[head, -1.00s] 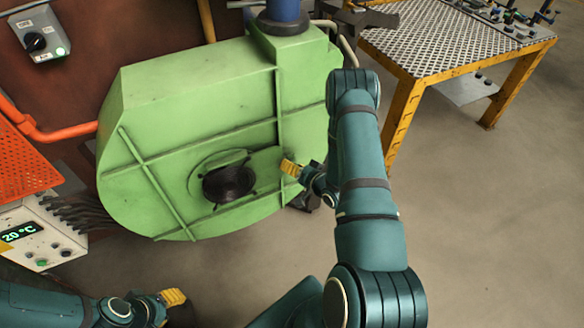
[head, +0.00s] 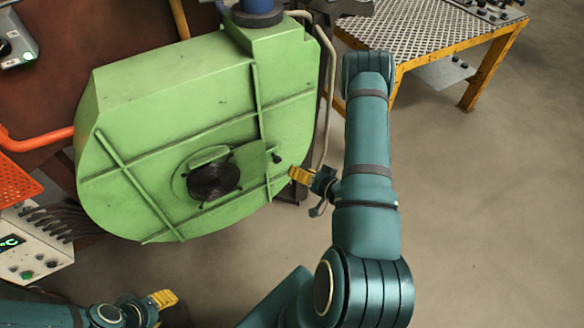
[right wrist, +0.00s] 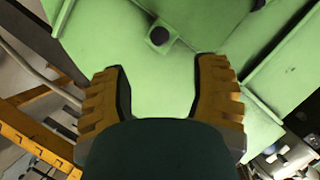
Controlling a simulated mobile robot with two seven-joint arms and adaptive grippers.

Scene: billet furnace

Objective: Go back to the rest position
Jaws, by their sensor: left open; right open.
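My right gripper (head: 306,178) is in front of the right side of the green blower housing (head: 120,105) in the head view. Its yellow fingers are apart and empty. In the right wrist view, my right gripper (right wrist: 162,95) spreads its two fingers before the green housing (right wrist: 110,35), with a dark knob (right wrist: 159,36) beyond them. The same knob (head: 277,158) shows in the head view, just left of the gripper and apart from it. My left gripper (head: 160,301) is low at the left, open, with nothing seen in it and one finger partly hidden.
A control box (head: 42,256) with a lit display and cables stands at the left. An orange pipe (head: 40,142) runs to the housing. A yellow-framed table (head: 440,50) stands at the back right. The floor (head: 480,220) at the right is clear.

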